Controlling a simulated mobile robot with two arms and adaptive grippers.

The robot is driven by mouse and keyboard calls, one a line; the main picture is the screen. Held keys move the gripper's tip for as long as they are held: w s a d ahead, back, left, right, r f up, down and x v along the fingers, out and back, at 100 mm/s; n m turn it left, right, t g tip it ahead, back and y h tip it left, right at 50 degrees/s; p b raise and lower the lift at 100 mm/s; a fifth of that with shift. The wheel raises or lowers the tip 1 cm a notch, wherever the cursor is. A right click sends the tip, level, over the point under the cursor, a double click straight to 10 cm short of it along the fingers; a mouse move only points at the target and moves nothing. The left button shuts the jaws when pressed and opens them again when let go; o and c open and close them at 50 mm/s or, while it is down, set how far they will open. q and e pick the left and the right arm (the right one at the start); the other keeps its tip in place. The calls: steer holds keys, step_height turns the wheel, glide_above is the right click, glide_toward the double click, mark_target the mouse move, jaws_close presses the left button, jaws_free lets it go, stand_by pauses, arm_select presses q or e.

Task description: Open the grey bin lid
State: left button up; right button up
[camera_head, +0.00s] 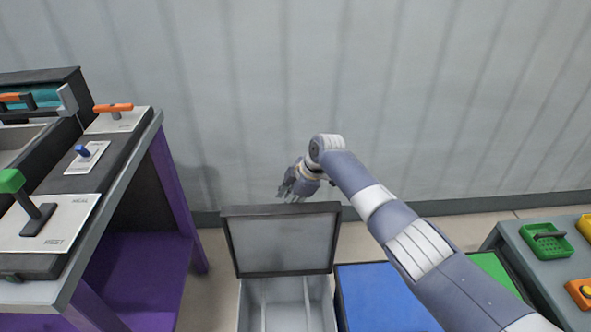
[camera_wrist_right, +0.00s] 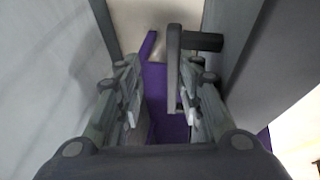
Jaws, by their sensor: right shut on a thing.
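The grey bin lid (camera_head: 280,243) stands raised at the back of the grey bin (camera_head: 244,302), close to upright, with its inner face toward the head camera. The bin is open and its pale inside shows a divider. My right gripper (camera_head: 286,192) is behind the lid's top edge in the head view. In the right wrist view, the lid's grey handle (camera_wrist_right: 173,72) stands out from the lid's outer face (camera_wrist_right: 238,45) and passes between the fingers of my right gripper (camera_wrist_right: 158,95). That gripper is shut on the handle. My left gripper is not in view.
A blue lid (camera_head: 380,298) and a partly hidden green one (camera_head: 494,270) lie to the right. A panel bench with a purple frame (camera_head: 172,190) stands on the left. A grey wall (camera_head: 250,90) is close behind. A table (camera_head: 515,245) holds small trays at right.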

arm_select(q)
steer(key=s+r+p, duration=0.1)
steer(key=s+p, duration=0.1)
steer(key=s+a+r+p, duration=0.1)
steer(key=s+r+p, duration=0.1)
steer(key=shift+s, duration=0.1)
arm_select(e)
steer(key=w+d+r+t, duration=0.1)
steer(key=d+r, duration=0.2)
steer(key=r, duration=0.6)
steer(key=shift+w+r, duration=0.15)
steer(key=shift+w, duration=0.25)
steer(key=shift+d, duration=0.1)
steer(key=v, duration=0.7)
steer(key=shift+d+r, duration=0.15)
steer(key=shift+r, duration=0.2)
steer(key=shift+s, duration=0.1)
